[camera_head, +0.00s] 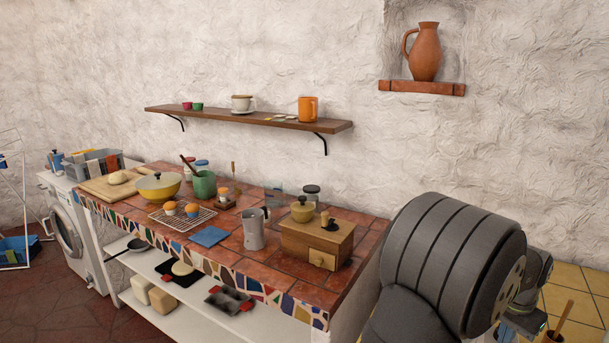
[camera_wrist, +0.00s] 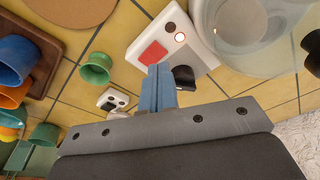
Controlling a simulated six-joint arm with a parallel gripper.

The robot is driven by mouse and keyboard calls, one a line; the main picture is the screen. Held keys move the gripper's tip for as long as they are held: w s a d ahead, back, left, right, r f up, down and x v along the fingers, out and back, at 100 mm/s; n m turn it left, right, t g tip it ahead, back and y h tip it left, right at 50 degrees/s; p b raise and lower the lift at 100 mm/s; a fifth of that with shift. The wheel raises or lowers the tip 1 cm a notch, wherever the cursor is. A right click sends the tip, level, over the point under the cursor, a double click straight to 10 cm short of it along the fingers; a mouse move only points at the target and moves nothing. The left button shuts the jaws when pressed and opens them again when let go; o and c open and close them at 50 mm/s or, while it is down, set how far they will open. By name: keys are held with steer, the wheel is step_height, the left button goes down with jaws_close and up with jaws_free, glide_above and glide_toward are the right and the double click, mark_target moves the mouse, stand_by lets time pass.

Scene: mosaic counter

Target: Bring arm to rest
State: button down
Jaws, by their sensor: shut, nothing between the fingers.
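My gripper (camera_wrist: 160,88) shows in the wrist view, its two blue fingers pressed together with nothing between them. The fingers appear in front of a white device (camera_wrist: 196,42) with a red square and a lit round button; I cannot tell how far apart they are. In the head view my dark grey arm fills the lower right, beside the right end of the tiled counter (camera_head: 270,262). The fingers cannot be made out in the head view.
The wrist view shows a yellow-tiled surface with a green cup (camera_wrist: 96,68), a blue cup (camera_wrist: 15,60) and a large clear bowl (camera_wrist: 240,35). On the counter in the head view stand a wooden grinder (camera_head: 318,245), a moka pot (camera_head: 254,232) and a yellow bowl (camera_head: 158,188).

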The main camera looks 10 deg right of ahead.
steer(key=shift+f, duration=0.55)
step_height(320, 180, up, 6)
step_height(320, 180, down, 6)
steer(key=shift+r, duration=0.1)
steer(key=shift+d+r, duration=0.1)
steer(key=shift+r, duration=0.15)
steer(key=s+a+r+n, duration=0.2)
steer(key=r+n, duration=0.1)
steer(key=r, duration=0.3)
steer(key=s+a+r+n+t+h, duration=0.1)
steer(key=s+a+r+n, duration=0.1)
steer(key=r, duration=0.5)
steer(key=shift+s+a+r+n+t+h, duration=0.2)
steer(key=shift+a+n+t+h, duration=0.15)
steer(key=shift+a, duration=0.2)
